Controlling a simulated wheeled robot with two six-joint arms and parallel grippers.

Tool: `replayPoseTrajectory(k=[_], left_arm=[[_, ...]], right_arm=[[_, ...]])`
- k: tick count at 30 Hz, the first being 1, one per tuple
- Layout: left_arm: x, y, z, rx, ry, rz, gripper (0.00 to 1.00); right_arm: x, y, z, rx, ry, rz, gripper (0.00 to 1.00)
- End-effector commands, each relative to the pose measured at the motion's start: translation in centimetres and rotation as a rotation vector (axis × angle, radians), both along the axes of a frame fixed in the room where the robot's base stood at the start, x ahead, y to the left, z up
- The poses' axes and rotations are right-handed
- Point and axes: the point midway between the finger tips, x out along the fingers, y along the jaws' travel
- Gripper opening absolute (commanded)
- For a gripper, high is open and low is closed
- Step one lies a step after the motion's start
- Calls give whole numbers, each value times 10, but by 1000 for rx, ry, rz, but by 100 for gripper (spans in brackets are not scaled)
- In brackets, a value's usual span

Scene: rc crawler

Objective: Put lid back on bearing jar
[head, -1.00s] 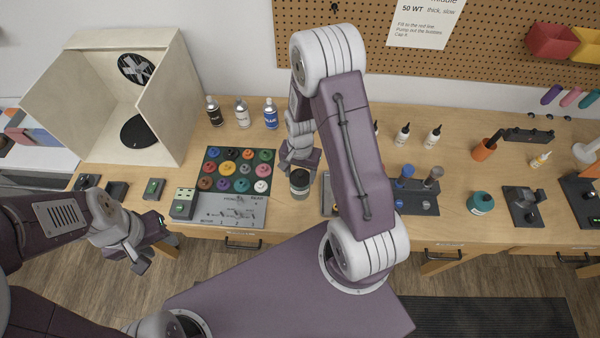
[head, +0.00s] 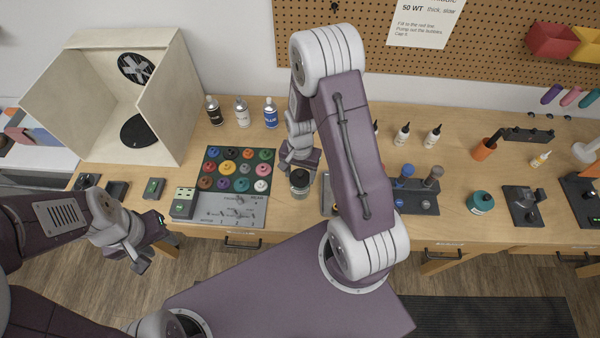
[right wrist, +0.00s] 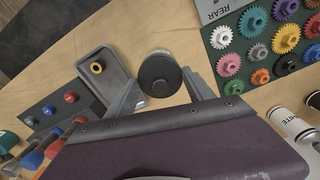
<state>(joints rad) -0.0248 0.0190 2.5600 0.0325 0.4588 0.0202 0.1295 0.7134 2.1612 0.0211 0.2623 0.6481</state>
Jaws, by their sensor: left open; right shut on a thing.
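The bearing jar (head: 301,191) is a small clear jar standing near the front of the bench, right of the gear mat. The black round lid (head: 299,177) is over its top, and in the right wrist view the lid (right wrist: 159,77) hides most of the jar (right wrist: 158,56). I cannot tell whether the lid is fully seated. My right gripper (head: 298,170) is shut on the lid, with one finger on each side in the right wrist view (right wrist: 161,90). My left gripper (head: 149,246) is open and empty, off the bench's front edge at left.
The mat of coloured gears (head: 240,155) and a grey tray (head: 228,213) lie left of the jar. A small tray (right wrist: 107,78) with a brass-coloured ring is on its other side. Several bottles (head: 241,112) stand behind.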

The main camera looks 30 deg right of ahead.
Motion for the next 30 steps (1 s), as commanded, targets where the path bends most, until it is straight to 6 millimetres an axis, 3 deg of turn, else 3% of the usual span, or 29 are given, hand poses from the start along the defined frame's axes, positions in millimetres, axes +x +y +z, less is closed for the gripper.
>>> replayPoseTrajectory(k=[11, 12, 14, 21, 24, 30], left_arm=[[0, 0, 1, 0, 0, 0, 43], [0, 0, 1, 0, 0, 0, 43], [0, 0, 1, 0, 0, 0, 43], [0, 0, 1, 0, 0, 0, 43], [0, 0, 1, 0, 0, 0, 43], [0, 0, 1, 0, 0, 0, 43]], right_arm=[[0, 0, 0, 0, 0, 0, 23], [0, 0, 0, 0, 0, 0, 67], [0, 0, 0, 0, 0, 0, 83], [0, 0, 0, 0, 0, 0, 87], [0, 0, 0, 0, 0, 0, 100], [0, 0, 0, 0, 0, 0, 100]])
